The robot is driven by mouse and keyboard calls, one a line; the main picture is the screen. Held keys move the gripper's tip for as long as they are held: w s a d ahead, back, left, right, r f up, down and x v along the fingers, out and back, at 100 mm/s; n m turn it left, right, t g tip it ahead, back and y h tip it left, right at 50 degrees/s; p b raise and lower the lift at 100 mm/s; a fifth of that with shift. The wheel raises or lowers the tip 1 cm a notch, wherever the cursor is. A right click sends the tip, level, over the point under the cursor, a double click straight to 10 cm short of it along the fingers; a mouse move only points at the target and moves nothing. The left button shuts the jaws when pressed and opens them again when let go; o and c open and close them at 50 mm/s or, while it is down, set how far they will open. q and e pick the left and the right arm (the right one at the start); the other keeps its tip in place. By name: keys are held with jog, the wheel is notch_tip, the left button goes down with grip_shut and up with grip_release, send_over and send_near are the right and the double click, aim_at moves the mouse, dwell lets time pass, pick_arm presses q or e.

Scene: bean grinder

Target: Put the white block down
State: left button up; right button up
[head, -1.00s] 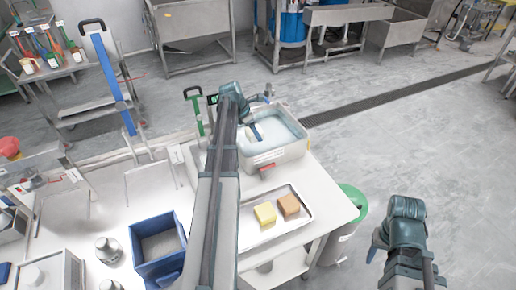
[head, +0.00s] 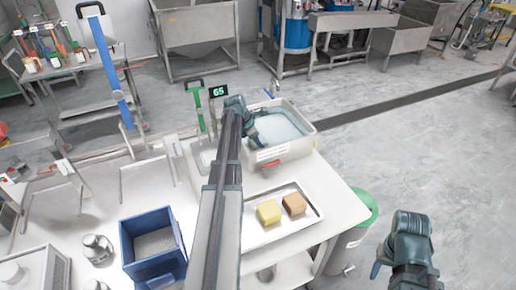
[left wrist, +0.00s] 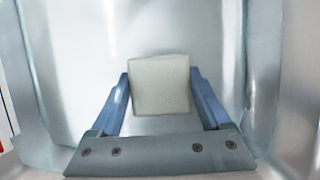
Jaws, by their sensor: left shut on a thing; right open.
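The white block (left wrist: 160,85) shows in the left wrist view, held between the two blue fingers of my left gripper (left wrist: 161,92). In the head view my left gripper (head: 250,135) is at the metal basin (head: 287,152), over its left part; the block cannot be made out there. The left wrist view shows pale basin walls around and behind the block. Whether the block touches the basin floor, I cannot tell. My right gripper (head: 378,262) is at the lower right of the head view, off the table's right side, empty.
A tray (head: 250,240) with a yellow block (head: 268,212) and a brown block (head: 293,204) lies in front of the basin. A blue crate (head: 128,250) stands to the left. A scale display (head: 218,91) reads 65. A green-rimmed bin (head: 372,210) stands right of the table.

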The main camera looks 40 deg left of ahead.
pick_arm(q)
jog(key=shift+r, duration=0.1)
jog(key=o, duration=1.5)
jog(key=shift+s+r+p, duration=0.15)
jog(key=shift+r+p, duration=0.2)
jog(key=shift+p, duration=0.1)
jog(key=p+v, duration=1)
jog(key=v, duration=0.1)
jog(key=shift+s+r, duration=0.1)
jog(key=shift+r, duration=0.05)
